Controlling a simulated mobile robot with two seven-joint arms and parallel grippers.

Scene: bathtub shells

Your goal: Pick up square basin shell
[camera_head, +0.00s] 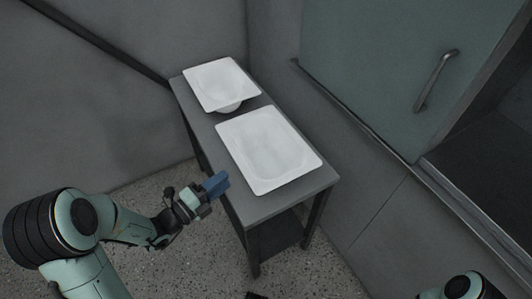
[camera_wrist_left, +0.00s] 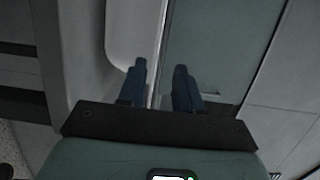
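Two white shells lie on a narrow grey table. The farther one (camera_head: 221,82) looks roughly square, and a rounded bowl shows under its near edge. The nearer one (camera_head: 268,150) is a larger rectangle with rounded corners and a shallow hollow. I cannot tell for certain which is the square basin shell. My left gripper (camera_head: 217,185) is by the table's left edge, close to the nearer shell's left side. In the left wrist view its blue fingers (camera_wrist_left: 160,82) are apart with nothing clearly held, and part of a white shell (camera_wrist_left: 130,30) shows beyond them. My right gripper is out of view.
The grey table (camera_head: 285,197) stands against the walls in the corner. A greenish door panel (camera_head: 375,65) with a metal handle (camera_head: 436,80) is at the right. Speckled floor (camera_head: 180,262) is open in front and left of the table.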

